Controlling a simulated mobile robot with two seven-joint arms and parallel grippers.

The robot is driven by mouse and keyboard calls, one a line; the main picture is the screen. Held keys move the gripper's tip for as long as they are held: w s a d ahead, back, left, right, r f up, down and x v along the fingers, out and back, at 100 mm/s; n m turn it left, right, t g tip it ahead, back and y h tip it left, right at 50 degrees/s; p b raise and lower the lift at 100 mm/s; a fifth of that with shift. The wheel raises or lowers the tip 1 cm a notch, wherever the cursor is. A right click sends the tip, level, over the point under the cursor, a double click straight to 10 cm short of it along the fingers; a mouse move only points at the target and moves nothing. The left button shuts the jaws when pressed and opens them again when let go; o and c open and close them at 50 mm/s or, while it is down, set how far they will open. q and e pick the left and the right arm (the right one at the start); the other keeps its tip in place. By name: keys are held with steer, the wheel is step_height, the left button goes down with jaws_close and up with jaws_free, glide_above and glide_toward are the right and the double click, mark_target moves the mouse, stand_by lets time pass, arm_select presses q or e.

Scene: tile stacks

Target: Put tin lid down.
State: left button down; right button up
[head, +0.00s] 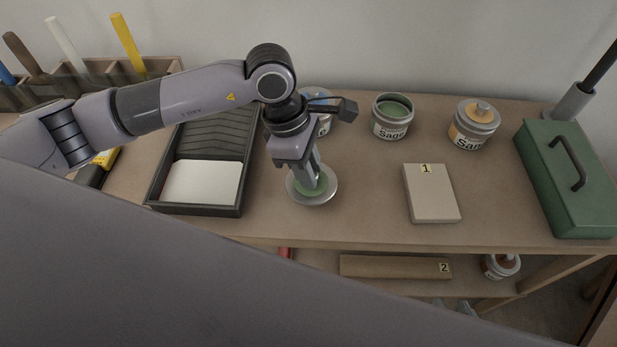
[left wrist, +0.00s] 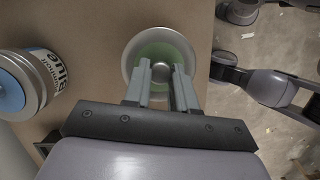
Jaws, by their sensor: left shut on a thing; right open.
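The tin lid (head: 325,195) is a round silver disc with a green middle and a small knob. My left gripper (head: 313,180) points down over it, with its fingers shut on the knob. In the left wrist view the lid (left wrist: 160,47) lies flat between the fingertips (left wrist: 160,75), over the tabletop. I cannot tell whether its underside touches the table. An open tin marked Sage (head: 392,117), green inside, stands to the right at the back. My right gripper is not in view.
A black paint tray (head: 245,195) is close to the left of the lid. A blue tin (left wrist: 45,75) stands behind my gripper. An orange-topped tin (head: 474,124), a block marked 1 (head: 432,195) and a green toolbox (head: 570,185) are to the right. Bare table lies between lid and block.

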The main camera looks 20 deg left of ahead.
mark_target(291, 177)
arm_select(q)
steer(key=shift+f, duration=1.85)
steer(key=shift+f+b, duration=0.2)
steer(key=shift+b, duration=0.1)
steer(key=c, duration=0.9)
jaws_free()
steer(key=shift+r, duration=0.1)
steer(key=shift+r, duration=0.1)
steer(key=shift+a+r+p, duration=0.1)
steer(key=shift+r+p, duration=0.2)
steer(key=v, duration=1.1)
steer(key=shift+r, duration=0.2)
